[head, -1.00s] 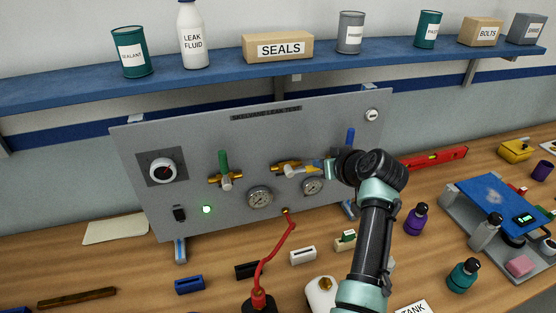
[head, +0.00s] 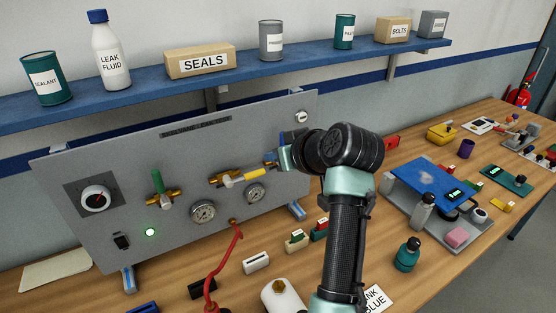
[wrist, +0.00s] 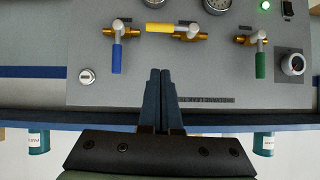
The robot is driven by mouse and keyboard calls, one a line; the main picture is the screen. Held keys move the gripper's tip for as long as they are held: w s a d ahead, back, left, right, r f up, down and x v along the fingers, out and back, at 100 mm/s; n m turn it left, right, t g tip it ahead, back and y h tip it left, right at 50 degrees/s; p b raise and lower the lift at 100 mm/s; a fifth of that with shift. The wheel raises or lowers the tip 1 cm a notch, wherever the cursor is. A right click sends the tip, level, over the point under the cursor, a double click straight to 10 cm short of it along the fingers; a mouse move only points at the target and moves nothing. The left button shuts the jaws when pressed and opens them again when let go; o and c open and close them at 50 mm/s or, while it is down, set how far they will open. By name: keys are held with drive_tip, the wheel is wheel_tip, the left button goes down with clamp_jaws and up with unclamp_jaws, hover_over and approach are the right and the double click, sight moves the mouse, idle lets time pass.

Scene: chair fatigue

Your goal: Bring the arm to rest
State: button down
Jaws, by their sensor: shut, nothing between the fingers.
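My gripper (head: 270,158) is in front of the grey panel (head: 125,165), to the right of the yellow valve handle (head: 248,175) in the head view. In the wrist view, my gripper (wrist: 160,72) has its two dark blue fingers together with nothing between them. The fingertips overlap the panel below the yellow handle (wrist: 160,28) in that picture, and appear apart from it. My arm (head: 345,220) rises from the bottom of the head view and bends at the top. The blue valve handle (wrist: 116,58) is mostly hidden behind my gripper in the head view.
A green-handled valve (head: 158,182), gauges and a lit green lamp (head: 150,232) are on the panel. A blue shelf (head: 230,75) with cans, a bottle and boxes runs above. Bench items lie right of my arm, including a teal bottle (head: 407,255) and a blue-topped stand (head: 430,180).

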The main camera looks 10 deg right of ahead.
drive_tip(key=shift+s+d+r, duration=0.1)
drive_tip(key=shift+s+r, duration=0.25)
drive_tip(key=shift+s, duration=0.15)
drive_tip(key=shift+r, duration=0.1)
